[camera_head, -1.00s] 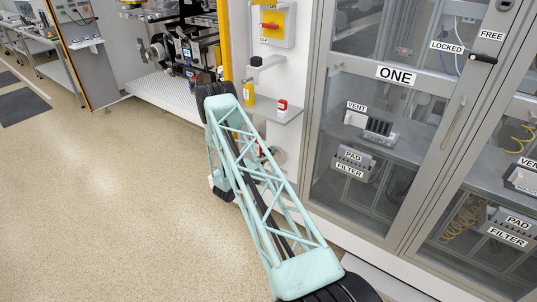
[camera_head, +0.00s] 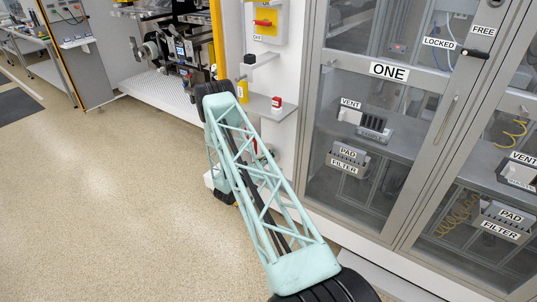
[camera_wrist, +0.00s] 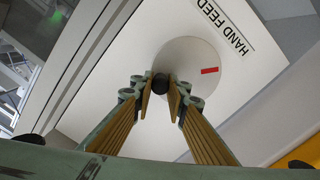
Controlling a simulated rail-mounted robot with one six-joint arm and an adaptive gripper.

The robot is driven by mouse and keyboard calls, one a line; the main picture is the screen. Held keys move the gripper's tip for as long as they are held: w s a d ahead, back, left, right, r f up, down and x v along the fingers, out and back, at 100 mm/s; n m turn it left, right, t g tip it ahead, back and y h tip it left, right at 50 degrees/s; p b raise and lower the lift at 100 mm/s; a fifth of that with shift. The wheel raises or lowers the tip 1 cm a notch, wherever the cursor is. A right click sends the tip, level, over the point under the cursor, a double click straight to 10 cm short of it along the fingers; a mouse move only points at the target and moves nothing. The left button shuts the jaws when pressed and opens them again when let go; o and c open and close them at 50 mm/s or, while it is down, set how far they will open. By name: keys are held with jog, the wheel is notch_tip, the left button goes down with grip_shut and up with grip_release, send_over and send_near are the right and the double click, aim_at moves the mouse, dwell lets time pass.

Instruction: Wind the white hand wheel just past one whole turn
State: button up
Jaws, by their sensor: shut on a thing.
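The white hand wheel (camera_wrist: 196,58) is a pale disc with a red mark near its rim, on a white panel labelled HAND FEED, in the wrist view. A dark round knob (camera_wrist: 160,83) stands at the wheel's left edge in the picture. My gripper (camera_wrist: 160,92) has its two ribbed fingers on either side of this knob and is shut on it. The red mark lies to the right of the knob. In the head view my pale green arm covers much of the lower panel, and I cannot make out the wheel there.
Glass cabinet doors marked ONE (camera_head: 390,70) stand right of my arm. A small grey shelf (camera_head: 270,106) with a red-and-white item sticks out from the white wall above the arm. Open speckled floor (camera_head: 90,200) lies to the left.

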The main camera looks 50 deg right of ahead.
jog(key=shift+s+f+m, duration=0.3)
jog(key=shift+m, duration=0.6)
jog(key=shift+s+f+m, duration=0.25)
jog(key=shift+m, duration=0.65)
jog(key=o, duration=0.9)
jog(key=shift+a, duration=0.15)
jog(key=shift+a, duration=5.85)
